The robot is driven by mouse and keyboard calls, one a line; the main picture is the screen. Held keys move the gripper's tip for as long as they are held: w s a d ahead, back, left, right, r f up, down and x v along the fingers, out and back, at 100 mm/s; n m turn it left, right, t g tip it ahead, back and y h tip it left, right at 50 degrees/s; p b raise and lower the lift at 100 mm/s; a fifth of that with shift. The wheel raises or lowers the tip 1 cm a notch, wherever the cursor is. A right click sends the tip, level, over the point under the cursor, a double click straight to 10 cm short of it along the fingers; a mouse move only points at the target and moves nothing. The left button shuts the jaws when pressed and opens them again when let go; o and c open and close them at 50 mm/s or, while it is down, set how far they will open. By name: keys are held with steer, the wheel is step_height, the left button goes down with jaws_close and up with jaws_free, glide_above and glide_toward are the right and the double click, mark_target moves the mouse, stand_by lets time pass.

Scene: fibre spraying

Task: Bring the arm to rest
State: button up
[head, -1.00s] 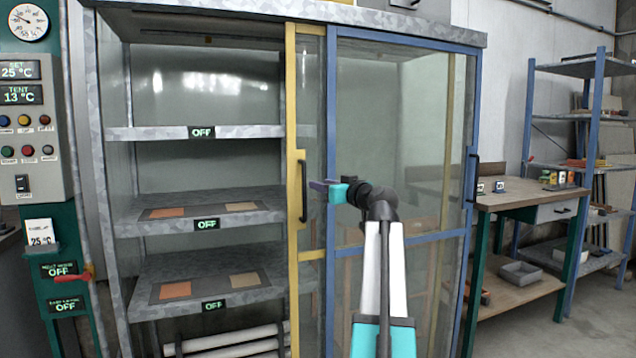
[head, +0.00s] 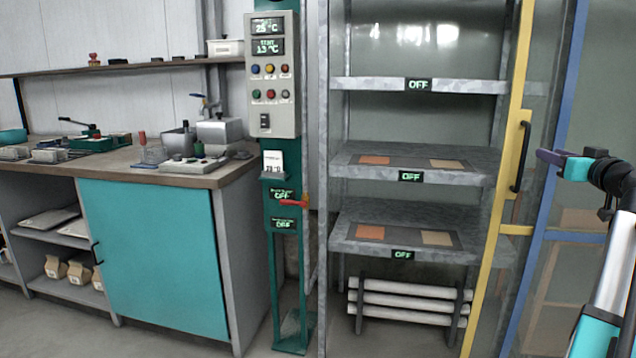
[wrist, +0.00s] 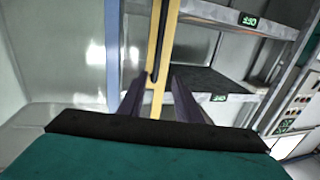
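My arm reaches up along the right edge of the head view. My gripper (head: 546,157) is at its end, pointing left, raised in front of the cabinet's blue-framed glass and just right of the yellow door frame (head: 503,190) with its dark handle (head: 521,157). In the wrist view the two dark fingers (wrist: 157,98) stand apart with nothing held between them. Through the gap I see the yellow frame and its handle (wrist: 161,45) beyond. Whether a fingertip touches the door cannot be told.
The open cabinet bay has grey shelves (head: 455,86); two carry orange and tan squares. A green control post (head: 283,240) with a red lever (head: 293,202) stands left of it. Further left is a workbench with a teal door (head: 150,255). Floor shows in front.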

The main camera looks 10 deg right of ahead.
steer(key=w+a+f+n+g+y+p, duration=0.2)
steer(key=w+a+f+y+p, duration=0.55)
steer(key=w+a+f, duration=1.15)
steer(key=w+a+f+n+g+y+p, duration=0.2)
steer(key=a+f+g+p, duration=0.55)
steer(key=a+f, duration=1.6)
steer(key=s+a+f+n+g+p, duration=0.1)
steer(key=s+a+f+g+p, duration=0.7)
steer(key=s+a+f, duration=1.3)
steer(key=s+a+f+g+h+p, duration=0.1)
steer(key=s+f+g+h+p, duration=0.2)
steer(key=s, duration=1.7)
steer(key=s+d+m+g+h, duration=0.2)
steer(key=s+d, duration=0.4)
steer(key=s, duration=0.2)
steer(key=shift+s+r+p, duration=0.25)
steer(key=shift+s+p, duration=0.05)
steer(key=shift+p, duration=0.1)
